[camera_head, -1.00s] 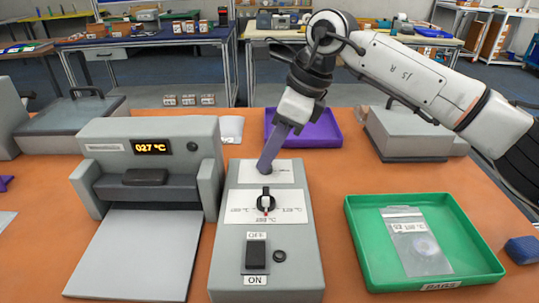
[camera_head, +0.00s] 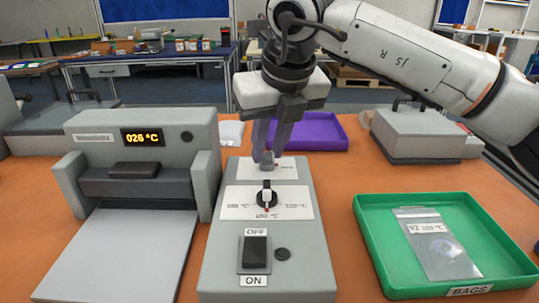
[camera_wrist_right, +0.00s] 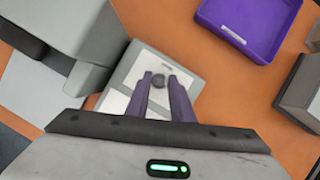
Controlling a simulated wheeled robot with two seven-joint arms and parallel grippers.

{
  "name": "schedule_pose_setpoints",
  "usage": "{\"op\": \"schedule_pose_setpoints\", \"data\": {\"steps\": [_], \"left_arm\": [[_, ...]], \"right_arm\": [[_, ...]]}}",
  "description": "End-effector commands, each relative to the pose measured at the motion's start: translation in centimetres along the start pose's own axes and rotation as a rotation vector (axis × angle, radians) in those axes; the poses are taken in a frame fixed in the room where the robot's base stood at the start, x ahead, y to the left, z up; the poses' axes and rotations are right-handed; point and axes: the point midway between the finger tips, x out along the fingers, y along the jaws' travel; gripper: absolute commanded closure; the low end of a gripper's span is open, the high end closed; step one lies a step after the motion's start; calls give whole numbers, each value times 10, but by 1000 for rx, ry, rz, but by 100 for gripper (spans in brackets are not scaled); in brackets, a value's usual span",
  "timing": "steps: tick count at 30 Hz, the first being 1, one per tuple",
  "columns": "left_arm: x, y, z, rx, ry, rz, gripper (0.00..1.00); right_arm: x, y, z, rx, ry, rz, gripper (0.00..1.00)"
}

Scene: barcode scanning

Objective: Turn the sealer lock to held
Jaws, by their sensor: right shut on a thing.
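The sealer lock (camera_wrist_right: 158,81) is a small dark knob on the white rear plate (camera_head: 285,170) of the grey control box (camera_head: 218,262). My right gripper (camera_head: 267,160) points down at that plate. In the right wrist view its purple-grey fingers (camera_wrist_right: 162,82) stand on either side of the knob and are shut on it. In the head view the fingers mostly hide the knob, and the plate's lettering is too small to read. The sealer (camera_head: 142,170), left of the box, displays 026 °C. My left gripper is not in view.
A black temperature dial (camera_head: 267,199) and an OFF/ON rocker switch (camera_head: 255,250) sit nearer on the box. A green tray (camera_head: 375,240) holding a clear bag (camera_head: 437,245) is at right. A purple tray (camera_head: 325,132) and a grey device (camera_head: 420,135) stand behind.

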Motion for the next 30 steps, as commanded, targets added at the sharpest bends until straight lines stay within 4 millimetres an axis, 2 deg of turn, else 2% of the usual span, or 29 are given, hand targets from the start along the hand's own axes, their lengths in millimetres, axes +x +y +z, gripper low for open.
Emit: {"op": "schedule_pose_setpoints", "data": {"steps": [7,15,30], "left_arm": [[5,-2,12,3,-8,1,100],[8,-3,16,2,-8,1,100],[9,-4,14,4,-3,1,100]], "right_arm": [[0,2,0,187,-2,-80,100],[0,2,1,322,-1,-134,100],[-1,3,1,386,0,-159,100]]}}
